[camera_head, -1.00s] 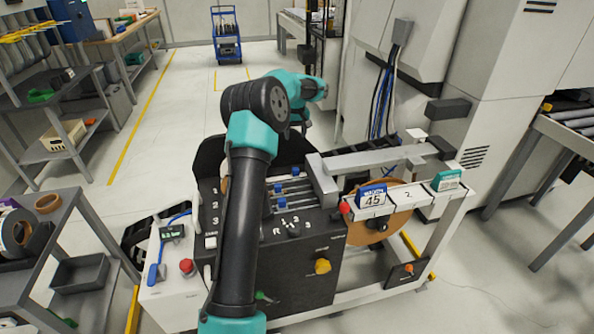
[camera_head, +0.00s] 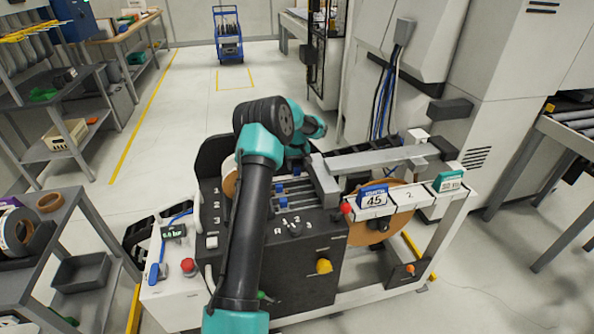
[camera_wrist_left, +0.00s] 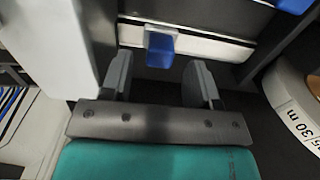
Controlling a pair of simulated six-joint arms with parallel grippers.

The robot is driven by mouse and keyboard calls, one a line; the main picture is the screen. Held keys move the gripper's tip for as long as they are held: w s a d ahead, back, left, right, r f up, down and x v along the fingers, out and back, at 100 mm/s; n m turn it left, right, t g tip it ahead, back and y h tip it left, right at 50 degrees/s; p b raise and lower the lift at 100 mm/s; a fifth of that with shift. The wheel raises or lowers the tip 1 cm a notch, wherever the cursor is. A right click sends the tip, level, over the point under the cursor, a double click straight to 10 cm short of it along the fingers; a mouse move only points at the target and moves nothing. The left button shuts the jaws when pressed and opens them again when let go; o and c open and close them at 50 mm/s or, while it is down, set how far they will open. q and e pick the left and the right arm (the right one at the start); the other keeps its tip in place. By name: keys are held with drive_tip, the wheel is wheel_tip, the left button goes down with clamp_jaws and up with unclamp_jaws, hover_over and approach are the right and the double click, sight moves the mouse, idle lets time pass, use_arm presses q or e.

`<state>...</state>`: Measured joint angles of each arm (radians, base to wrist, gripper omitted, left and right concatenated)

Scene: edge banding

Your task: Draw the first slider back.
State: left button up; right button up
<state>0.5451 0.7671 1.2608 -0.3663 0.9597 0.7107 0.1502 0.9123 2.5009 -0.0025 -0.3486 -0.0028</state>
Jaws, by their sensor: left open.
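Three blue slider tabs show on the dark-topped machine in the head view: a far one (camera_head: 297,171), a middle one (camera_head: 281,187) and a near one (camera_head: 281,203). The numbers 1, 2, 3 run down the panel's left side. My left arm reaches over the machine; its gripper's fingers are hidden in the head view. In the left wrist view my left gripper (camera_wrist_left: 160,76) is open. A blue tab (camera_wrist_left: 159,48) on a pale rail appears between the fingertips, with gaps on both sides. I cannot tell which slider it is. My right gripper is not in view.
A pale arm-like bar (camera_head: 375,158) extends right from a grey block beside the sliders. A tape reel (camera_head: 372,222) sits below number plates. A red button (camera_head: 188,265) is at front left.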

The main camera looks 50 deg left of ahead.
sight(297, 169)
use_arm(q)
drive_tip(key=shift+f, duration=1.55)
clamp_jaws()
